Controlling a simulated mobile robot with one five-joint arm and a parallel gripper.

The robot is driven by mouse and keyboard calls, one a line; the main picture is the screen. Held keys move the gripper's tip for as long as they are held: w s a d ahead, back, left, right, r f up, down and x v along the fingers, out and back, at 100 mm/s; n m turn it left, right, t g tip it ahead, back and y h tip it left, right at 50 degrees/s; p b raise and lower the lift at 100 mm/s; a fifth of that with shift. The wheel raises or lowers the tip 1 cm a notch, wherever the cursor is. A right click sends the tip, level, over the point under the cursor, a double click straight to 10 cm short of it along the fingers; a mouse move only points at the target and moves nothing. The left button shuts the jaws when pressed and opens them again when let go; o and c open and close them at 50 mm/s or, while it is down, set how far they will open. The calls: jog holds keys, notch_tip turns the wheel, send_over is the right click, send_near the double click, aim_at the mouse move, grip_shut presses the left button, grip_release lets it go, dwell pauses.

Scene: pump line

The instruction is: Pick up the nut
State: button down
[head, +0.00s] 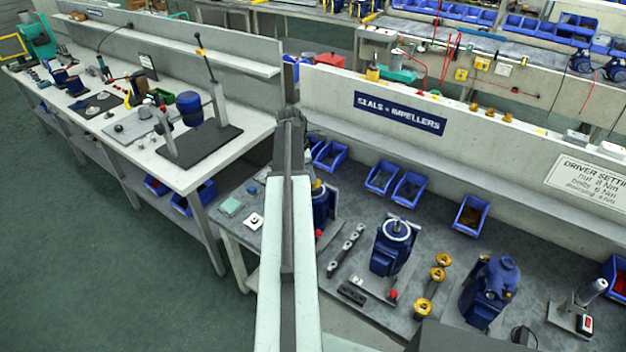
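I cannot make out a nut for certain in the head view. Small blue bins stand along the back of the grey bench, among them one bin (381,179), another beside it (408,188) and one further right (470,214); their contents are too small to tell. A blue pump body with a silver ring on top (391,249) stands upright on the bench. Another blue pump body (489,290) stands to its right. My arm runs up the middle of the picture and hides part of the bench. My gripper cannot be made out.
Several brass parts (431,286) stand in a row between the pumps. A row of dark and silver parts (346,250) lies left of them. A panel with a "SEALS + IMPELLERS" sign (400,112) backs the bench. Green floor (90,250) is clear at left.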

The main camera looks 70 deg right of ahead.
dwell(0.3)
notch_tip(320, 180, up, 5)
jog(key=p, duration=0.5)
jog(key=s+a, duration=0.8)
jog(key=a, duration=0.6)
notch_tip(320, 180, up, 6)
jog(key=p, duration=0.6)
jog(key=shift+r+p, duration=0.25)
jog(key=shift+p, duration=0.05)
jog(key=shift+d+f, duration=0.1)
